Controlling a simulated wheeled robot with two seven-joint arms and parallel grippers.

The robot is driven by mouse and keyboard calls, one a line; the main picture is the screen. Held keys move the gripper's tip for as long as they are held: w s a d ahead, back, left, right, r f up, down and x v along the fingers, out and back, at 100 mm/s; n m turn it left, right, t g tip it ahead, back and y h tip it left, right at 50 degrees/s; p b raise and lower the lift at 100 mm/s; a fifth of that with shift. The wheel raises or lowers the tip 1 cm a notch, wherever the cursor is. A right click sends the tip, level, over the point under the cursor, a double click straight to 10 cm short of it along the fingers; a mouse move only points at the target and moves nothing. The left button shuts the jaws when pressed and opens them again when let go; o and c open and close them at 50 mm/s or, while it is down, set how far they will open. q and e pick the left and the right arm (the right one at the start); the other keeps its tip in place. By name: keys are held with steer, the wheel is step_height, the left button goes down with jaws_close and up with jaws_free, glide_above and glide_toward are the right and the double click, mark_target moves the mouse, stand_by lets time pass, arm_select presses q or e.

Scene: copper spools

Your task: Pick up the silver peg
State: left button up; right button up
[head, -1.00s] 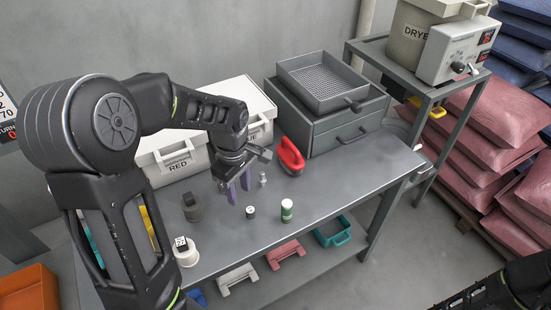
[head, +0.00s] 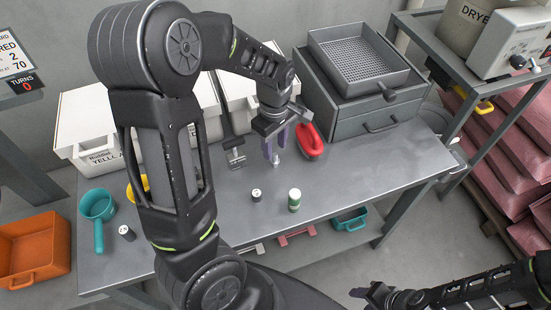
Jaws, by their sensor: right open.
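The small silver peg (head: 276,159) stands on the grey workbench (head: 345,185), left of a red-handled tool. My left gripper (head: 271,158) points down at the peg, its purple fingers right beside it and partly covering it in the head view. I cannot tell whether the fingers are closed on the peg. My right gripper (head: 366,293) is open and empty at the lower right, in front of the bench and away from the peg.
A grey drawer unit (head: 362,118) and white bins (head: 88,125) stand behind. The bench's right side is clear.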

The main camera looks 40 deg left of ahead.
mark_target(275, 154)
arm_select(q)
steer(key=shift+f, duration=0.2)
step_height(275, 154, down, 5)
steer(key=shift+s+d+f+p, duration=0.1)
steer(key=shift+p, duration=0.3)
steer(key=shift+c, duration=0.2)
stand_by(0.4)
jaws_close()
stand_by(0.3)
